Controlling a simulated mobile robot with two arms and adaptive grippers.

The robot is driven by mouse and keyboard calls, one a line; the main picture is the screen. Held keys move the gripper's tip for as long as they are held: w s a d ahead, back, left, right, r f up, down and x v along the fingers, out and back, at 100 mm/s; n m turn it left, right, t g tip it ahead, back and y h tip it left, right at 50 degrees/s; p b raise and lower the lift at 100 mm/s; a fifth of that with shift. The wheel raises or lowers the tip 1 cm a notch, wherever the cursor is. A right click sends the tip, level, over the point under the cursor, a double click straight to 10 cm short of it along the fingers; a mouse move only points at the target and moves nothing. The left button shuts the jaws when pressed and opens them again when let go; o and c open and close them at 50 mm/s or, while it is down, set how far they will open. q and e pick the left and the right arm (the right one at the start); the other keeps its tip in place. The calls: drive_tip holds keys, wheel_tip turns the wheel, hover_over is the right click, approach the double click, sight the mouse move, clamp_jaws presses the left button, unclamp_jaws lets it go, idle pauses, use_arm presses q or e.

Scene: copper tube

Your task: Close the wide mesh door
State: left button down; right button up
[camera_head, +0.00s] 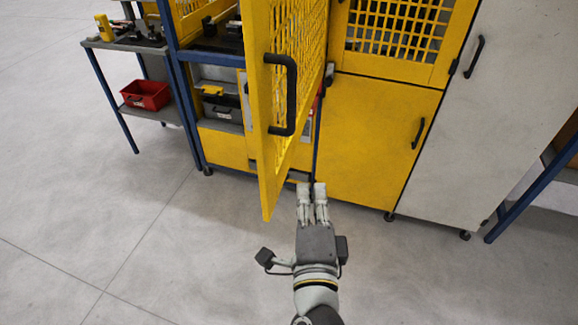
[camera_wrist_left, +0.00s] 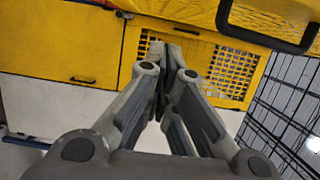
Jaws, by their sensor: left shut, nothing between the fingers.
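The wide yellow mesh door (camera_head: 262,165) stands open in the head view, swung out from the blue-framed cabinet toward me, with a black bar handle (camera_head: 291,95) on its face. My left gripper (camera_head: 312,187) is shut and empty, just right of the door's lower part. I cannot tell if it touches the door. In the left wrist view the closed fingers (camera_wrist_left: 168,55) point toward yellow panels, and a black handle (camera_wrist_left: 265,35) shows at the upper right. My right gripper is not in view.
Right of the open door are a closed yellow cabinet door (camera_head: 370,140) and a tall grey door (camera_head: 465,115). A side table (camera_head: 95,44) with a red bin (camera_head: 146,96) on its lower shelf stands at the left. The floor in front is clear.

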use_arm(q)
drive_tip(key=w+a+p, duration=0.3)
drive_tip(key=w+p, duration=0.2)
drive_tip(key=w, duration=0.6)
drive_tip(key=shift+w+a, duration=0.2)
drive_tip(key=shift+a, duration=0.15)
